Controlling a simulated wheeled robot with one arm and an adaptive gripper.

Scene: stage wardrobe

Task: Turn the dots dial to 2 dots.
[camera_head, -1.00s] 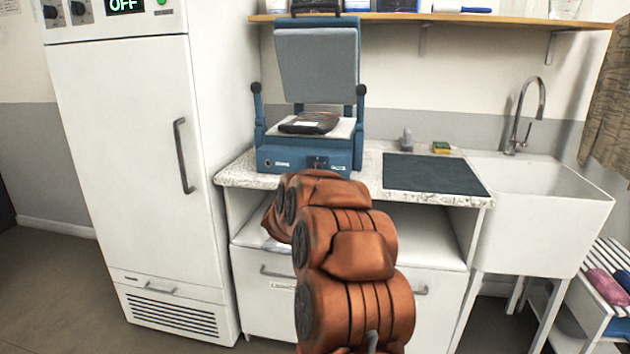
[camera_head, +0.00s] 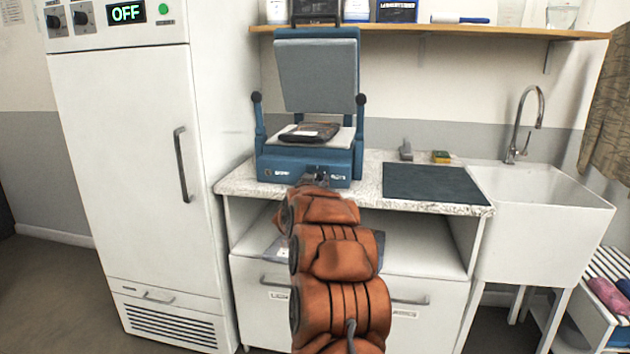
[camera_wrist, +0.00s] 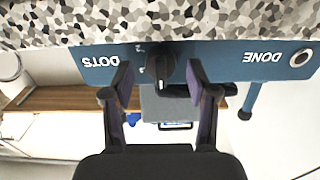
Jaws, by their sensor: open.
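The blue heat press (camera_head: 275,168) stands on the counter with its lid raised. In the wrist view, which is upside down, its front panel (camera_wrist: 220,55) carries a black dial (camera_wrist: 161,67) beside the word DOTS. Small pale marks sit next to the dial, too small to read, and I cannot tell its setting. My gripper (camera_wrist: 160,82) is open, with one finger on each side of the dial; I cannot tell whether they touch it. In the head view my gripper (camera_head: 315,180) is at the press's front and hides the dial.
A round button (camera_wrist: 300,57) labelled DONE is on the same panel. A dark folded item (camera_head: 309,132) lies on the press's lower plate. A dark mat (camera_head: 432,183) and sink (camera_head: 540,195) are to the right; a white cabinet (camera_head: 125,150) reading OFF is left.

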